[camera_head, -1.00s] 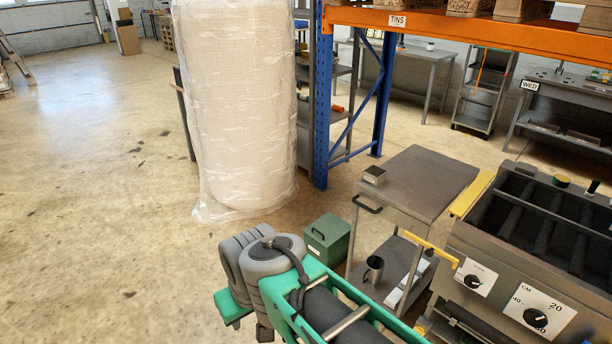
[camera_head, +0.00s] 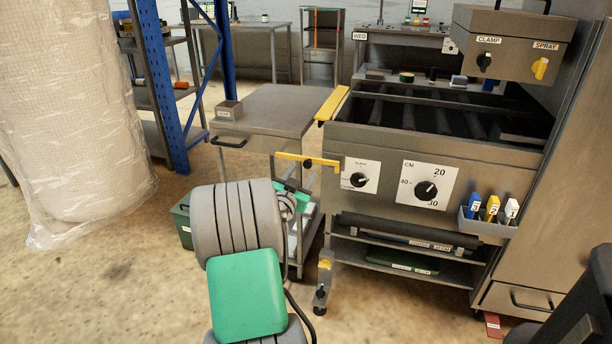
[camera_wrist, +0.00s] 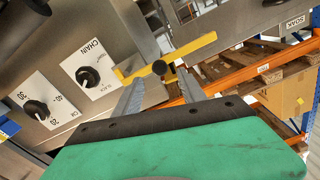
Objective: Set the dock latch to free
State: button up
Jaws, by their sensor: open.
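A flat yellow lever with a black pivot knob, apparently the dock latch (camera_head: 325,162), sits at the left front edge of the steel machine. It lies nearly level and reaches left toward the cart. It also shows in the wrist view (camera_wrist: 196,48), with a short bent end near the dials. No label on it is readable. My gripper (camera_head: 306,180) is just below and in front of the lever, partly hidden by my own arm. In the wrist view my gripper (camera_wrist: 159,83) is open and empty, its two fingers pointing at the pivot knob from either side. I cannot tell whether they touch it.
The steel cart (camera_head: 262,108) stands left of the machine, a small box (camera_head: 228,110) on top. The machine front (camera_head: 385,140) has a chain dial (camera_head: 358,180), a CM dial (camera_head: 426,189) and coloured tags (camera_head: 491,208). A wrapped roll (camera_head: 70,120) stands left; floor is free at front left.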

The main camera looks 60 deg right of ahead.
aim_at(307, 165)
jog(key=d, duration=0.5)
jog(key=shift+w+d, duration=0.25)
jog(key=shift+w, duration=0.15)
grip_shut()
dwell(0.9)
